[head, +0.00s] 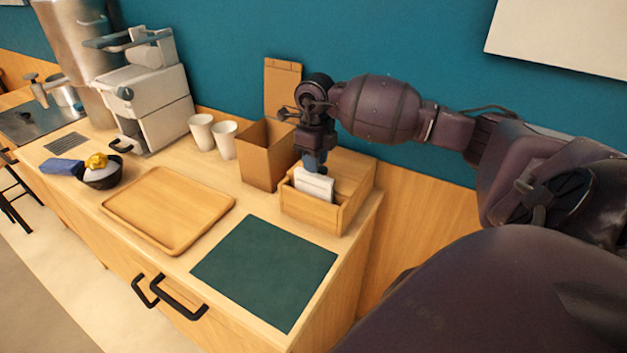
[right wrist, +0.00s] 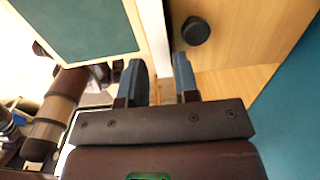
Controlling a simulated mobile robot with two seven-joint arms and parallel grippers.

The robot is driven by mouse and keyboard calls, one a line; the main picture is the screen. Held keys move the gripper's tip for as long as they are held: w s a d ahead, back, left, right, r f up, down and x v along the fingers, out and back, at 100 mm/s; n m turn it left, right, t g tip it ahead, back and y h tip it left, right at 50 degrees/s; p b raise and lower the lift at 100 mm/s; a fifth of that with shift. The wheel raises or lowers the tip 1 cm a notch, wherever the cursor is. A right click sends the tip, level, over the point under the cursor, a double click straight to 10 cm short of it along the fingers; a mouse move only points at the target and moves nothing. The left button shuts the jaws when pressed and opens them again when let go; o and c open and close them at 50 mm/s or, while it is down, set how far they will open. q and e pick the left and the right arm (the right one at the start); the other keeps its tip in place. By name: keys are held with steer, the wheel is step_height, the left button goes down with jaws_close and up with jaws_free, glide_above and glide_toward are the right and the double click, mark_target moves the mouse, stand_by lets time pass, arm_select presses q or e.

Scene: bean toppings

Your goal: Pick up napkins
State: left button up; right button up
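White napkins (head: 314,184) stand upright in the front part of a wooden box (head: 310,208) at the right end of the counter. My right gripper (head: 314,168) points down at the box, right at the top of the napkins. In the right wrist view its two blue fingers (right wrist: 159,80) are apart, with a gap between them. A pale strip shows beyond the gap; I cannot tell if the fingers touch the napkins. The napkins' lower part is hidden by the box front. My left gripper is not in view.
A dark green mat (head: 265,272) and a wooden tray (head: 168,208) lie in front on the counter. A brown open box (head: 266,160) stands close left of the gripper, with paper cups (head: 224,140) beyond. A bowl (head: 102,174) sits farther left. The teal wall is close behind.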

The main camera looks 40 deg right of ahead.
mark_target(313, 175)
steer(key=shift+w+a+f+p, duration=0.1)
steer(key=shift+f+p, duration=0.1)
steer(key=shift+f, duration=1.1)
steer(key=shift+w+f+p, duration=0.1)
steer(key=shift+f+p, duration=0.05)
steer(key=shift+f, duration=1.15)
jaws_close()
